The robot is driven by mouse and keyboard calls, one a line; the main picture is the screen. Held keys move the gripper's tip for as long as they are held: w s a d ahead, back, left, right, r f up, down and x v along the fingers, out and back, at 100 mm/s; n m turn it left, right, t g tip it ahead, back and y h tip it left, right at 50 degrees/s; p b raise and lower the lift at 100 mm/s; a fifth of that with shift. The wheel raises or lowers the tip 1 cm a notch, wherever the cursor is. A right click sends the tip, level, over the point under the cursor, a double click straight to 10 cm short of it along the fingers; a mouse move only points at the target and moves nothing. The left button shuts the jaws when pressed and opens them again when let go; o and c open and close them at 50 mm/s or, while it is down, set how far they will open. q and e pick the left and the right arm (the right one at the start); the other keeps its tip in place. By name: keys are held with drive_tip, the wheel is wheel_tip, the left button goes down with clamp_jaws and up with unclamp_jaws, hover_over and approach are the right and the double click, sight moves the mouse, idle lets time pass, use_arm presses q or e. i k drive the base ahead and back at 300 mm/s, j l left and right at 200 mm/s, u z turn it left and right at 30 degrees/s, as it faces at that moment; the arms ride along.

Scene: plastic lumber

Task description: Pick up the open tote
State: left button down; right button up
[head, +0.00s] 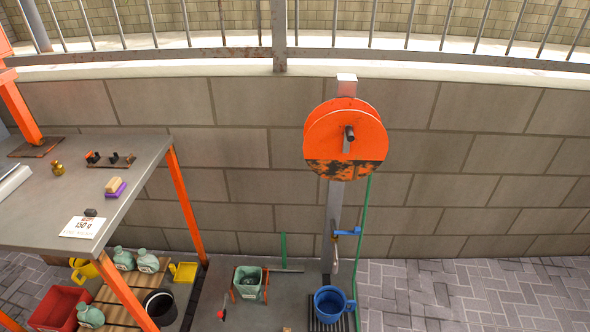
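A red open-topped tote (48,318) sits low at the bottom left, under the grey table and cut by the lower table parts. A smaller grey-green open container (248,273) with orange-red side pieces stands on a low platform near the bottom middle, with something dark inside. I cannot tell for certain which of the two is the open tote. Neither of my grippers shows in the head view.
The orange-legged grey table (140,165) holds a card (82,227) and small items. Below are jugs (147,261), a black bucket (160,306) and a yellow scoop (184,272). A hose reel (346,125) stands above a blue mug-like bucket (331,303). Paving at right is clear.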

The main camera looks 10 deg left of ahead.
sight(247, 280)
drive_tip(key=u, duration=0.9)
drive_tip(key=i+j, duration=0.25)
drive_tip(key=j, duration=0.15)
drive_tip(key=i+j, duration=0.25)
drive_tip(key=j, duration=0.1)
